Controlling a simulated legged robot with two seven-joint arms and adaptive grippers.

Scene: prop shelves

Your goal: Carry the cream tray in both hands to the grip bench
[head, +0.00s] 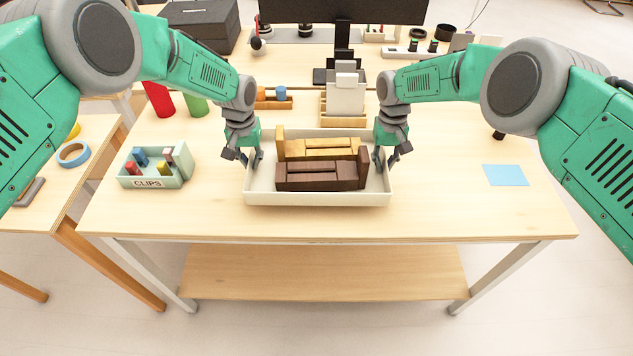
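The cream tray (318,199) sits level on the near middle of the light wooden table, seemingly resting on it. It holds a row of yellow blocks (320,149) behind a row of dark brown blocks (320,176). My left gripper (249,160) points down at the tray's left wall, with a finger inside the rim. My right gripper (385,160) is likewise at the right wall. Whether the fingers press on the walls cannot be seen. No bench can be told for certain as the grip bench.
A pale green CLIPS box (147,183) stands left of the tray. A blue sheet (505,175) lies at right. Wooden holders (344,108) and a monitor (343,12) stand behind. A side table (45,205) with blue tape (73,154) is at far left.

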